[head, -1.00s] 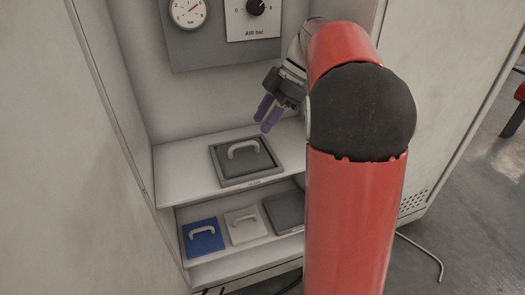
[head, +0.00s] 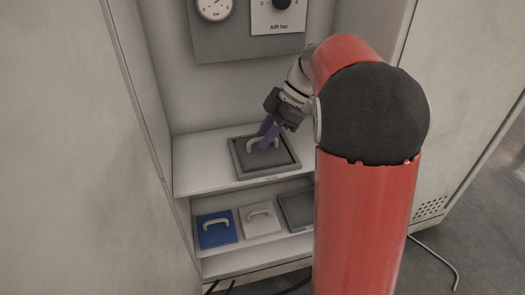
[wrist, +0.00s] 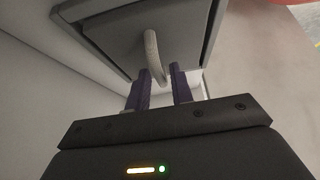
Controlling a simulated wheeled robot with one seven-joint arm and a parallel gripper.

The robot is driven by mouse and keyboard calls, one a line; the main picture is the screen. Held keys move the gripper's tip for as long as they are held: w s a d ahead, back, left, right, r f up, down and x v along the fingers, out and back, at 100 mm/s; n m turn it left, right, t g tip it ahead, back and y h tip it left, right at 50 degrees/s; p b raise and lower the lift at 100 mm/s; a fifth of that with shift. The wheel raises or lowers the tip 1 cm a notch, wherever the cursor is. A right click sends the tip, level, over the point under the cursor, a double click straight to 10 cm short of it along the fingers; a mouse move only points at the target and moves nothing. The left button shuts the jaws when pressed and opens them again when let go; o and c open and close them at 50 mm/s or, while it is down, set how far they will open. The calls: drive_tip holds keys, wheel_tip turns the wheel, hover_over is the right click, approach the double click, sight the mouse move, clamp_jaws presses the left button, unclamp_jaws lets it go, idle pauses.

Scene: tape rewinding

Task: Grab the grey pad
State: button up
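A dark grey pad (head: 268,163) with a pale arched handle (head: 251,146) sits in a square grey frame (head: 292,165) on the upper shelf. My gripper (head: 266,136) is at this handle, with its purple fingers pointing down. In the wrist view, the pad (wrist: 118,38) fills the top and the gripper (wrist: 161,70) is open. The handle (wrist: 152,50) reaches between the fingertips, with a gap visible on the right side. Whether the left finger touches it I cannot tell.
The lower shelf holds a blue pad (head: 216,236), a white pad (head: 262,224) and another grey pad (head: 296,210), partly hidden by my arm. A gauge (head: 214,8) and an air dial (head: 281,5) are on the back panel. Cabinet walls enclose the shelves.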

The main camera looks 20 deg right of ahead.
clamp_jaws()
drive_tip(key=shift+r, duration=0.1)
